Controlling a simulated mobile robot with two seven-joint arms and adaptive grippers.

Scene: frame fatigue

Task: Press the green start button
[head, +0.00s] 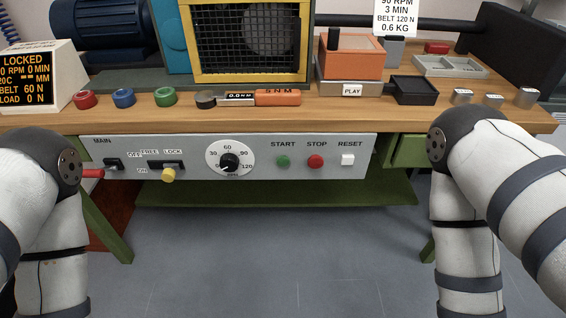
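The green start button (282,161) is a small round button on the grey front panel (262,178) below the bench top. The word START is printed above it. Nothing covers the start button. Parts of both my arms show at the left and right edges of the view. Neither gripper is in view, so I cannot see whether they are open or shut.
The panel also has a main switch (113,164), a yellow-tipped lock lever (168,175) and a speed dial (230,161). The wooden bench (300,116) holds a display (30,80), coloured rings, a torque tool (277,97) and a caged machine (247,75). Space before the buttons is clear.

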